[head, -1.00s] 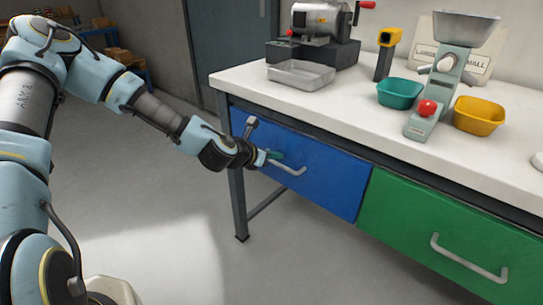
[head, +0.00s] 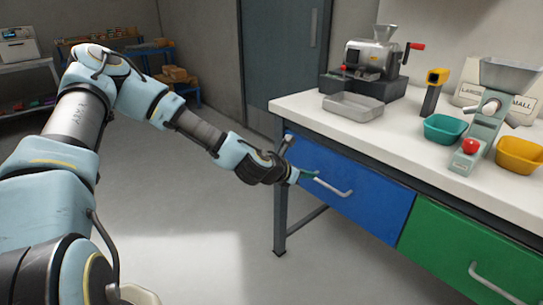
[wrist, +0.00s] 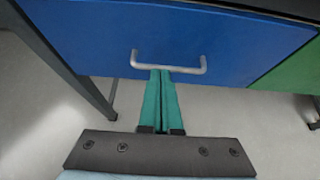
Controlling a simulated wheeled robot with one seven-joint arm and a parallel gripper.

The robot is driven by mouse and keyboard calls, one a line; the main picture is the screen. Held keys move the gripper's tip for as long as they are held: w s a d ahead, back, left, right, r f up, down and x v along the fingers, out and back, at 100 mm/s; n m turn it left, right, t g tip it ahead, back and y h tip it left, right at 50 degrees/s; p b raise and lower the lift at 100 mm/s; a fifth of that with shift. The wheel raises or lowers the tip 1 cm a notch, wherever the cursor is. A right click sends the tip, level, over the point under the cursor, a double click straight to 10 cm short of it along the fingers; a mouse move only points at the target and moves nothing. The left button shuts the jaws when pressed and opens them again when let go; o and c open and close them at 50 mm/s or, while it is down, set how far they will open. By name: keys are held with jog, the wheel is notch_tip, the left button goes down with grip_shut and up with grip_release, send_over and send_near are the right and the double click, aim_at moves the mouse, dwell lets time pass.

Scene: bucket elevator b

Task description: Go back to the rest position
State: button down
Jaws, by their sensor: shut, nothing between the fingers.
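My gripper (head: 312,174) is at the left end of the blue drawer's handle in the head view. In the wrist view its two green fingers (wrist: 160,75) are together, with nothing between them. Their tips are close to the handle (wrist: 168,67) of the blue drawer (wrist: 200,35); I cannot tell whether they touch it. The blue drawer (head: 355,185) looks shut, flush with the bench front.
The white bench top (head: 310,110) carries a metal machine with a red crank (head: 375,62), a metal tray (head: 352,106), a teal bowl (head: 444,128) and a yellow bowl (head: 520,155). A green drawer (head: 455,245) is at right. The floor (head: 200,235) left of the bench is clear.

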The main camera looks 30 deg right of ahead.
jog(key=w+a+r+m+y+p, duration=0.15)
jog(key=a+m+y, duration=0.25)
jog(key=a+m, duration=0.55)
jog(key=w+a+r+m+y+p, duration=0.1)
jog(key=w+a+m+y, duration=0.3)
jog(key=a, duration=1)
jog(key=s+a+r+m+y, duration=0.1)
jog(key=s+a+r+m, duration=0.1)
jog(key=a+r, duration=0.3)
jog(key=s+a+r+m+y+p, duration=0.1)
jog(key=s+a+r+m, duration=0.2)
jog(key=a, duration=0.7)
jog(key=s+a+r+m+g+y+p, duration=0.1)
jog(key=s+a+r+m, duration=0.2)
jog(key=a+r, duration=0.4)
jog(key=shift+a, duration=0.8)
jog(key=shift+s, duration=0.1)
